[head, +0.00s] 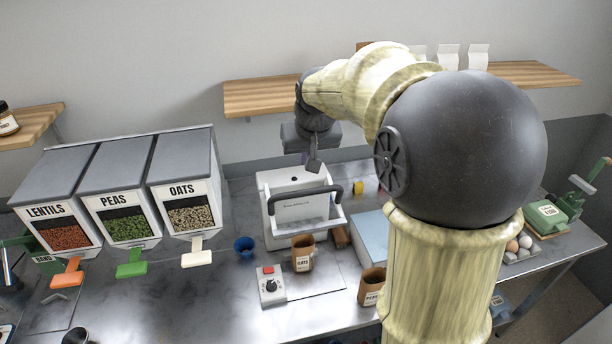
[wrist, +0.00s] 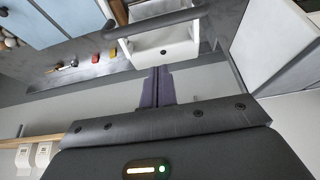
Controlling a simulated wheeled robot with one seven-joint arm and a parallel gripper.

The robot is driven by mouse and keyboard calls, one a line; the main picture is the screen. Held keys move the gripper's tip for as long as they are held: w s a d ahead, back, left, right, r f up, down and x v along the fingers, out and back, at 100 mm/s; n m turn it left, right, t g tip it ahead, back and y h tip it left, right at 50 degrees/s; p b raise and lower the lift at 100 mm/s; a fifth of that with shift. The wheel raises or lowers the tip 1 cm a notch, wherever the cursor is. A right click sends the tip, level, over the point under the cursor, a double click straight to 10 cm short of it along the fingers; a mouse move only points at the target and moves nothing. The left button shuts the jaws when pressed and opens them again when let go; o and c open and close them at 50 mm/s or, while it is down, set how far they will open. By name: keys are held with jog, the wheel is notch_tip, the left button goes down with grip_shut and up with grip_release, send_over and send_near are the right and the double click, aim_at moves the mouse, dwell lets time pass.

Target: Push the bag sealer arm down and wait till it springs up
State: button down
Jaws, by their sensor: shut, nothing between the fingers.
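The bag sealer (head: 283,184) is a white box-shaped machine on the metal counter, in the middle of the head view. Its arm has a dark bar handle (head: 306,192) across the front, which appears raised above the counter. In the wrist view the white sealer (wrist: 168,50) and the dark bar (wrist: 160,19) show at the top. My gripper (head: 314,164) is above the back of the sealer, pointing down, apart from the handle. Its dark fingers (wrist: 156,88) are together with nothing between them.
A brown OATS bag (head: 303,256) stands in front of the sealer, near a control box (head: 271,287) with a red button and a dial. A blue cup (head: 244,246) is at the left. Grain dispensers (head: 125,185) fill the left side. A wooden shelf (head: 262,97) is behind.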

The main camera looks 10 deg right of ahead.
aim_at(305, 191)
jog(key=f, duration=0.2)
jog(key=f+p, duration=0.1)
jog(key=f, duration=0.1)
jog(key=f+p, duration=0.1)
jog(key=f, duration=0.1)
jog(key=shift+w, duration=0.35)
jog(key=shift+s+f+p, duration=0.25)
jog(key=shift+f+p, duration=0.05)
jog(key=shift+f, duration=0.25)
jog(key=shift+w+f, duration=0.1)
jog(key=shift+f, duration=0.1)
